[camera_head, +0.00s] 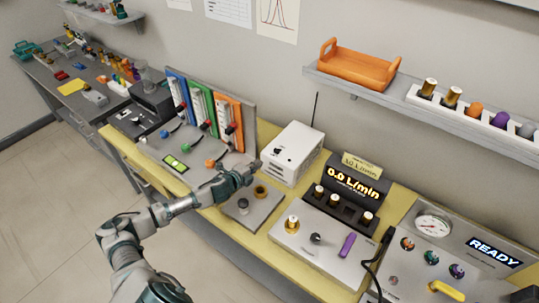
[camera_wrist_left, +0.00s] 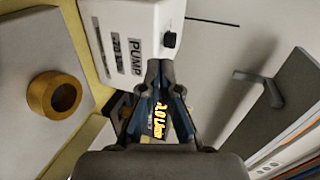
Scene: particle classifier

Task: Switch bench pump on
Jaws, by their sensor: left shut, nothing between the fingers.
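The bench pump is a white box (camera_head: 293,152) on the yellow bench in the head view. In the left wrist view its white face (camera_wrist_left: 125,20) carries a "PUMP" label and a small black switch (camera_wrist_left: 169,40). My left gripper (camera_head: 254,168) is shut and empty, just left of the pump's front face in the head view. In the left wrist view the closed fingertips (camera_wrist_left: 160,66) are just below the switch in the picture; I cannot tell whether they touch it. The flow display (camera_head: 353,185) reads 0.0 L/min. My right gripper is not clearly seen.
A grey plate with a brass ring (camera_head: 261,191) lies below my left gripper. Colored panels (camera_head: 211,115) stand to the left. A panel with a purple lever (camera_head: 347,245) and a READY display (camera_head: 494,252) are to the right. A shelf with an orange tray (camera_head: 357,68) hangs above.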

